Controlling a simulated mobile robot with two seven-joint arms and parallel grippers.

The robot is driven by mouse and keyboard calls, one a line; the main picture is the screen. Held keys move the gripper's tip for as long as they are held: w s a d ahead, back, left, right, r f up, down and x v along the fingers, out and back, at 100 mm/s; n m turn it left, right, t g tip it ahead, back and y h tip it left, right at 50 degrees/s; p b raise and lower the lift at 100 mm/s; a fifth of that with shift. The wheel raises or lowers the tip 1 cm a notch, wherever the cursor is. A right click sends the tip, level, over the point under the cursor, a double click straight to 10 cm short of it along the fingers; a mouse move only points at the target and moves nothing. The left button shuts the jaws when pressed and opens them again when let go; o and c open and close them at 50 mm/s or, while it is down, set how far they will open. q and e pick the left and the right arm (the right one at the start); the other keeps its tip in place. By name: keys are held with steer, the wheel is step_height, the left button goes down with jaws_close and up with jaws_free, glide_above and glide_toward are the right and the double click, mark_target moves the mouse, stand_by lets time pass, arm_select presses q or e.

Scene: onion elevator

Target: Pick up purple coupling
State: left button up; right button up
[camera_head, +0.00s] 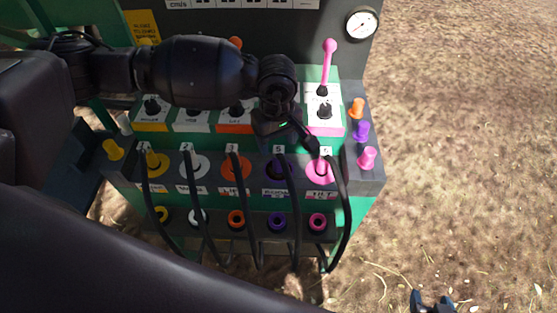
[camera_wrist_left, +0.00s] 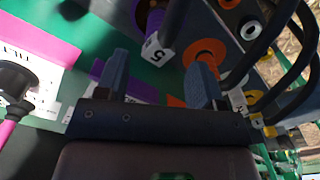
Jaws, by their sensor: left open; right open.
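The purple coupling (camera_head: 272,168), with a white tag marked 5, sits in its purple ring on the upper row of the panel, partly hidden by its black hose. In the left wrist view, the purple coupling (camera_wrist_left: 152,22) and its tag are beyond the fingers, near the top middle. My left gripper (camera_head: 290,138) is just above the coupling in the head view. In the wrist view its two fingers (camera_wrist_left: 160,82) are apart with nothing held between them. My right gripper (camera_head: 432,301) shows only at the bottom edge, open and away from the panel.
Orange (camera_head: 232,168) and pink (camera_head: 318,172) couplings flank the purple one. Black hoses (camera_head: 295,215) loop down in front of the lower sockets. A pink lever (camera_head: 328,62) stands behind at right. Orange, purple and pink plugs line the right edge. Open dry ground (camera_head: 470,150) lies right.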

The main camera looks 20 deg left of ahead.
mark_target(279, 149)
arm_select(q)
steer(key=shift+d+f, duration=0.15)
steer(key=shift+f, duration=1.3)
steer(key=shift+d+f, duration=0.1)
steer(key=shift+f, duration=1.3)
steer(key=c, duration=1)
steer(key=shift+r, duration=0.1)
steer(key=shift+c, duration=0.2)
